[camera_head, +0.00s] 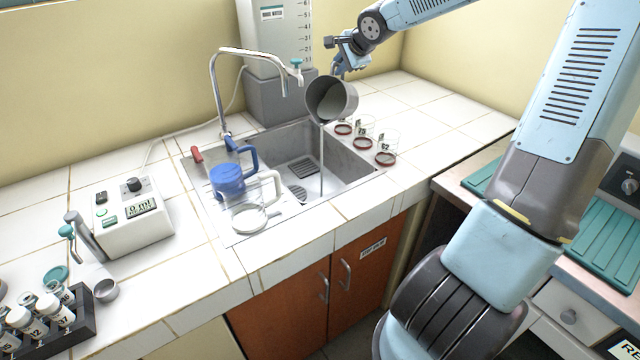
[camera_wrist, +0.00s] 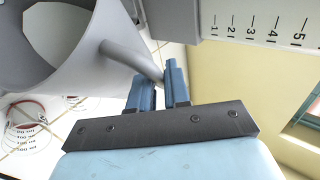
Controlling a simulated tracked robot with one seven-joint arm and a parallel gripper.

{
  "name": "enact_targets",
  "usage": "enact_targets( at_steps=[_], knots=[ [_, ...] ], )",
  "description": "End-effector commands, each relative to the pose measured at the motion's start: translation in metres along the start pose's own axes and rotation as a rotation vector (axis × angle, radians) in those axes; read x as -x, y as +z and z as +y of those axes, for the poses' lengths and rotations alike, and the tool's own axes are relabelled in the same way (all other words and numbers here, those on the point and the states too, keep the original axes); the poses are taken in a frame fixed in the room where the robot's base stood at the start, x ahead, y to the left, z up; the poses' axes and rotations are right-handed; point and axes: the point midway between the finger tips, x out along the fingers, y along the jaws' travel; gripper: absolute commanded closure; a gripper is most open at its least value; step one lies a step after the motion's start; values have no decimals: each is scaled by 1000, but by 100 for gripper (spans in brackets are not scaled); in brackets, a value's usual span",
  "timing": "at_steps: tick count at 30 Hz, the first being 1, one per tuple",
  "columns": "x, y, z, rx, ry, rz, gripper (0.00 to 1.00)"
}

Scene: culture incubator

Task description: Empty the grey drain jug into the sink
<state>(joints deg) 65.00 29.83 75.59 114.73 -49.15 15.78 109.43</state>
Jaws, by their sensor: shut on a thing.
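The grey drain jug (camera_head: 331,99) is held tilted over the right part of the sink (camera_head: 345,172), its mouth facing down and toward the camera. A thin stream of liquid (camera_head: 321,160) falls from its lip into the basin. My gripper (camera_head: 339,70) is behind the jug at its upper right, shut on its handle. In the wrist view the jug (camera_wrist: 75,50) fills the upper left, and the blue fingers of my gripper (camera_wrist: 160,88) close around the grey handle (camera_wrist: 130,58). The liquid left inside the jug cannot be judged.
A tap (camera_head: 217,85) arches behind. A graduated tank (camera_head: 277,40) stands at the back. A dosing device (camera_head: 132,218) is at left.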

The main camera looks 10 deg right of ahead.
Motion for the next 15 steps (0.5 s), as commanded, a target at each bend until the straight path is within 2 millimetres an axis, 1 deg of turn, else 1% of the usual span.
enact_targets(
  at_steps=[15],
  knots=[
    [2, -4, 2, 12, -18, 23, 100]
  ],
)
